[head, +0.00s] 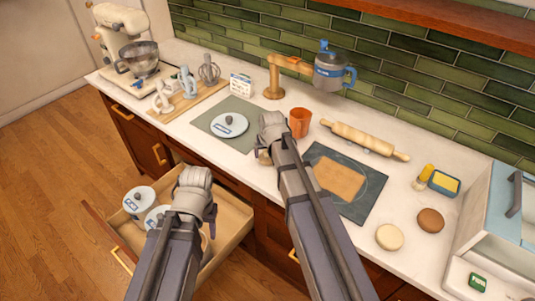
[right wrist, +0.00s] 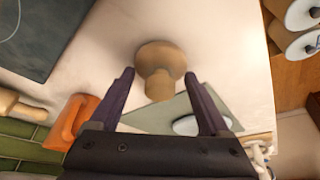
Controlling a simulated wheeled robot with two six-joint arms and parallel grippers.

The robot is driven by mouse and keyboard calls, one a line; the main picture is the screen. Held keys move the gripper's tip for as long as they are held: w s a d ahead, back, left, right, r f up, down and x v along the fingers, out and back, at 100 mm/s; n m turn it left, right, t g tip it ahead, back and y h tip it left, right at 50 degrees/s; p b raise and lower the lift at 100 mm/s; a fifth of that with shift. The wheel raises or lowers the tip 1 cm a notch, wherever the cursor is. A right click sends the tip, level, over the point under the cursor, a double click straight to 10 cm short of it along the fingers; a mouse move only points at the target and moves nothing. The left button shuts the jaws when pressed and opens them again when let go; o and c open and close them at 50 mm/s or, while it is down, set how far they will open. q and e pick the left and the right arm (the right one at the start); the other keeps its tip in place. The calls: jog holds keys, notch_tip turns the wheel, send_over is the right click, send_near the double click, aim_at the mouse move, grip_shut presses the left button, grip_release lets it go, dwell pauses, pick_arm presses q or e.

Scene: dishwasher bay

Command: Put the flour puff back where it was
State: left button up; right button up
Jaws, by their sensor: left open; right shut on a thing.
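The flour puff, a tan disc with a stubby knob (right wrist: 158,68), lies between the fingers of my right gripper (right wrist: 158,92) in the right wrist view. In the head view, my right gripper (head: 270,130) is over the counter beside the green mat (head: 208,117), and only a tan edge of the puff (head: 263,157) shows below it. The jaws are shut on the puff; I cannot tell whether it touches the counter. My left gripper (head: 195,180) is open over the pulled-out drawer (head: 232,217).
A round white lid (head: 230,125) lies on the green mat. An orange cup (head: 299,122) stands close to my right gripper. A dark mat with dough (head: 340,180) and a rolling pin (head: 365,140) are to the right. White-lidded canisters (head: 138,199) stand in the drawer.

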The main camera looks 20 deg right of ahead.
jog(key=o, duration=1)
jog(key=shift+f, duration=0.1)
jog(key=d+p+v, duration=0.1)
jog(key=p+v, duration=1.1)
jog(key=s+a+n+g, duration=0.1)
jog(key=s+a, duration=0.3)
jog(key=s, duration=0.2)
jog(key=s+a+n+g, duration=0.2)
jog(key=s+a, duration=0.3)
jog(key=s, duration=0.2)
jog(key=s+a+f+n+g, duration=0.1)
jog(key=s+a+n+g, duration=0.1)
jog(key=s+a, duration=0.2)
jog(key=shift+s+a+f+h+b, duration=0.1)
jog(key=shift+s+a+h+b, duration=0.1)
jog(key=shift+s, duration=0.45)
jog(key=shift+s+a+h+b, duration=0.1)
jog(key=shift+s+a+h, duration=0.1)
jog(key=shift+s, duration=0.4)
